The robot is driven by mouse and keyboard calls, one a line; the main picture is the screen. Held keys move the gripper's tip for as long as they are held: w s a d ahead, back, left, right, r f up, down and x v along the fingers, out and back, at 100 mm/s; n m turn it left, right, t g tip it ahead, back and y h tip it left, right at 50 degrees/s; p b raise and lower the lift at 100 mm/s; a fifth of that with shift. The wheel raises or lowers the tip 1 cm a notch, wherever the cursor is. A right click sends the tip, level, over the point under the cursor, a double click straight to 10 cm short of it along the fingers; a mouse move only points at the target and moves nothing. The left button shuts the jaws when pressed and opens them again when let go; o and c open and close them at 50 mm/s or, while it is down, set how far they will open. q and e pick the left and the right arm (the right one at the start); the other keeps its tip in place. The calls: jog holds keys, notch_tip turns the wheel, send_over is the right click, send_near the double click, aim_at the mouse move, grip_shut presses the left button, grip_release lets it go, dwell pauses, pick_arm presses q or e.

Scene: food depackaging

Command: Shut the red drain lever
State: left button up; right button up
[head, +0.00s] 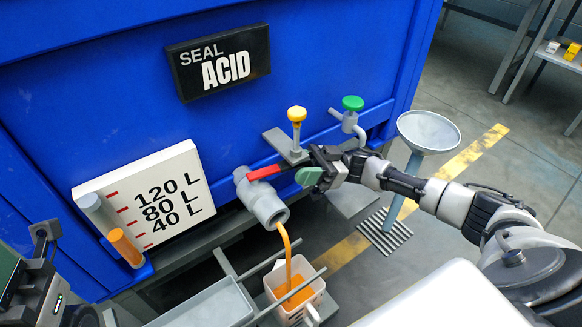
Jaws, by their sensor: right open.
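The red drain lever (264,173) sits on top of the grey drain valve (262,200) low on the blue tank. It points to the right, toward my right gripper. Orange liquid (286,248) runs from the valve's mouth into a white jug (297,312) below. My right gripper (308,168) is open, with its fingers at the right end of the lever; whether they touch it I cannot tell. My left gripper (44,240) shows only in part at the left edge, away from the lever, and its jaws are unclear.
A yellow-topped valve (297,118) stands just above my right gripper, and a green-topped valve (352,104) is to its right. A grey funnel (428,132) stands over a floor grate (384,236). A grey tray (205,305) lies left of the jug. A level gauge (122,240) is at left.

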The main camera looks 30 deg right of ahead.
jog(key=shift+x, duration=1.05)
jog(key=shift+c, duration=0.5)
grip_shut()
jog(key=shift+w, duration=0.1)
